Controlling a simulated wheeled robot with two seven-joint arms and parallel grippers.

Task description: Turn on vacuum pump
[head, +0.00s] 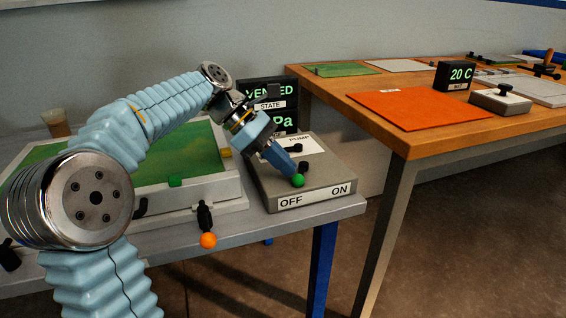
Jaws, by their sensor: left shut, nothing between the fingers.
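The vacuum pump switch box (325,182) is a grey box with a white PUMP plate and a front label reading OFF at left and ON at right. A green knob (298,181) sits near the front, around the middle of the box, between the two words. My left gripper (294,174) is shut and empty, its tip at the green knob from behind and above. It appears to touch the knob, but I cannot tell for certain. A dark display (285,90) behind the box reads VENTED, STATE and Pa, partly hidden by my left arm. My right gripper is not in view.
A pale bath frame (190,205) with a green surface stands left of the box. A lever with an orange knob (208,240) projects at its front. A wooden table (335,88) at right holds an orange mat (418,108) and a 20 C display (455,77).

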